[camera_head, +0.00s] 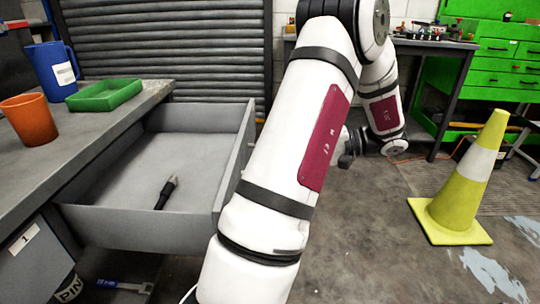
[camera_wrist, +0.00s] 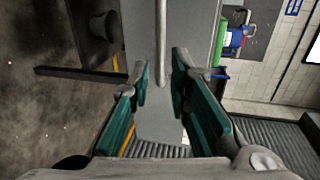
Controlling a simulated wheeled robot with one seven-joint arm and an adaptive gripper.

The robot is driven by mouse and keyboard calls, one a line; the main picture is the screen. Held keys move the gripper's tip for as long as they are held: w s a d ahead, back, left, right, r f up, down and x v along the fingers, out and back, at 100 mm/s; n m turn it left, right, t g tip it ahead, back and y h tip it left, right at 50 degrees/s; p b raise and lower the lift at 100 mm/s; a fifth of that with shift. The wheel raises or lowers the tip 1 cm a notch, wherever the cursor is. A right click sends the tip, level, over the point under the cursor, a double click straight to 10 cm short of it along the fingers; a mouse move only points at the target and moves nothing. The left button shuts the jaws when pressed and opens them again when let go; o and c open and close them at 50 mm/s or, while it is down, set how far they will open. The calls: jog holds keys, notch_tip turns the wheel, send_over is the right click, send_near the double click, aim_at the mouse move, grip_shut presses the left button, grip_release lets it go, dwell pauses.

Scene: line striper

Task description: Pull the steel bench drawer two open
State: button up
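The steel bench (camera_head: 90,140) stands at left, with a grey drawer (camera_head: 135,228) pulled well out of it. A black hand tool (camera_head: 166,192) lies inside. A drawer front marked 1 (camera_head: 24,240) shows at lower left. In the wrist view, the grey front panel (camera_wrist: 140,25) bears a long bar handle (camera_wrist: 161,40). My gripper (camera_wrist: 160,72) is open, its teal fingers on either side of the bar with visible gaps; I cannot tell the exact depth.
A blue mug (camera_head: 52,72), green tray (camera_head: 104,95) and orange cup (camera_head: 29,119) stand on the bench top. A yellow cone (camera_head: 462,185) stands on the floor at right. A dark table and green cabinets are behind. The floor between is clear.

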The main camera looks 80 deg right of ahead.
jog(key=shift+v, duration=2.15)
